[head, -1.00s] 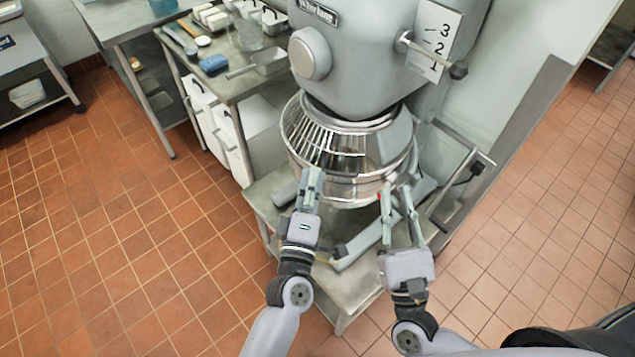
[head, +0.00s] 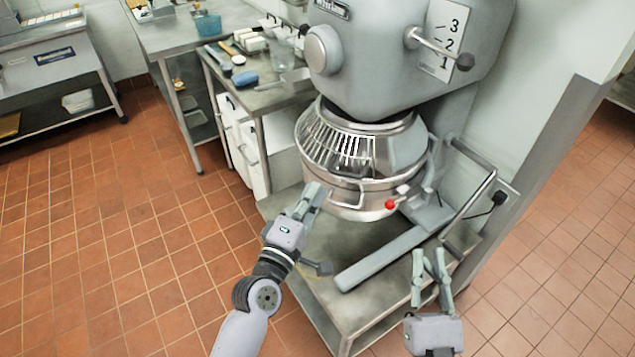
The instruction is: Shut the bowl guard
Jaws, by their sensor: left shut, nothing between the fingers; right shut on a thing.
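The bowl guard (head: 338,145) is a wire cage over the left and front of the steel mixer bowl (head: 350,200). To its right is a smooth grey section; I cannot tell whether it is open or solid. A bar handle (head: 347,192) shows at the front. My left gripper (head: 314,190) is shut and empty, just left of this handle; contact is unclear. My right gripper (head: 430,252) is low at the right, clear of the bowl. Its fingers look parted and I can make out nothing between them.
The mixer head (head: 390,70) overhangs the bowl. A red knob (head: 390,204) and a metal lever frame (head: 472,190) are at the right. A side table (head: 270,97) with utensils stands at the left. Tiled floor (head: 130,240) is clear at the left.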

